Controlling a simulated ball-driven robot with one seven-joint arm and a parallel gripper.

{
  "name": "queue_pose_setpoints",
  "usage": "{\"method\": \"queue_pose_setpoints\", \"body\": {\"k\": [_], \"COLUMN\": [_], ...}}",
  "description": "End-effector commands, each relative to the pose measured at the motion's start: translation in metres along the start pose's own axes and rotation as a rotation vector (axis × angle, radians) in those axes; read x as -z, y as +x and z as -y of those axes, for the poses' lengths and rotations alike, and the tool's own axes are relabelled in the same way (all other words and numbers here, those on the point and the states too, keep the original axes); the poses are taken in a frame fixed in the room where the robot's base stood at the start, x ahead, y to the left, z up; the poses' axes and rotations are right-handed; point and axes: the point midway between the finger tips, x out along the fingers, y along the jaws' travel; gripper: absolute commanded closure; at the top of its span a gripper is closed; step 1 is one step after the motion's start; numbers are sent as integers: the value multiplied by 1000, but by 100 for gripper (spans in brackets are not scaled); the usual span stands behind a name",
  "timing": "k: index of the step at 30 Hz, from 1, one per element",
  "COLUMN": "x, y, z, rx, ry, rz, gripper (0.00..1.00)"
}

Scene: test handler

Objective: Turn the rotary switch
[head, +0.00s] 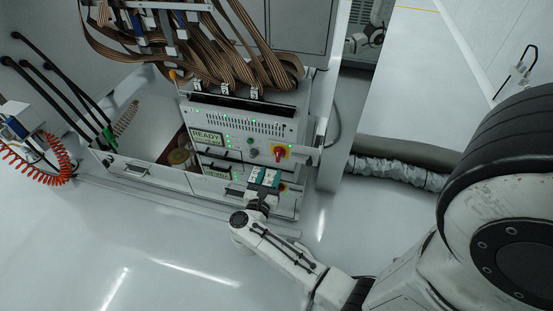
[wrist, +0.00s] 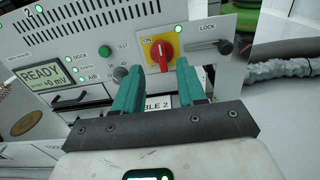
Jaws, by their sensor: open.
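The rotary switch (wrist: 163,54) is a red knob on a yellow plate marked ON, on the grey front panel of the test unit. In the head view the red switch (head: 278,153) is at the right part of the panel. My gripper (wrist: 160,70) has two teal fingers, open and empty, pointing at the panel. In the wrist view the knob shows between and just above the fingertips; I cannot tell any contact. In the head view my gripper (head: 265,174) is just below and left of the switch.
The panel has a READY display (wrist: 43,76), a green TEST button (wrist: 105,52), a small black knob (wrist: 120,72) and a LOCK slider (wrist: 225,46). A second unit with its own red switch (head: 283,187) is below. Ribbon cables (head: 230,70) hang above. Floor at left front is clear.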

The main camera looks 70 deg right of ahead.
Motion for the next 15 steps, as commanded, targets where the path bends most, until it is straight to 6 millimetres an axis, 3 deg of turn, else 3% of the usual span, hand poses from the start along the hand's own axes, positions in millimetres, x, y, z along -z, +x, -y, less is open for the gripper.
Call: {"method": "queue_pose_setpoints", "body": {"k": [9,15], "x": [2,0], "y": [59,80], "z": [0,-1], "rx": [2,-1], "ry": [0,-1], "rz": [1,1], "gripper": [60,60]}}
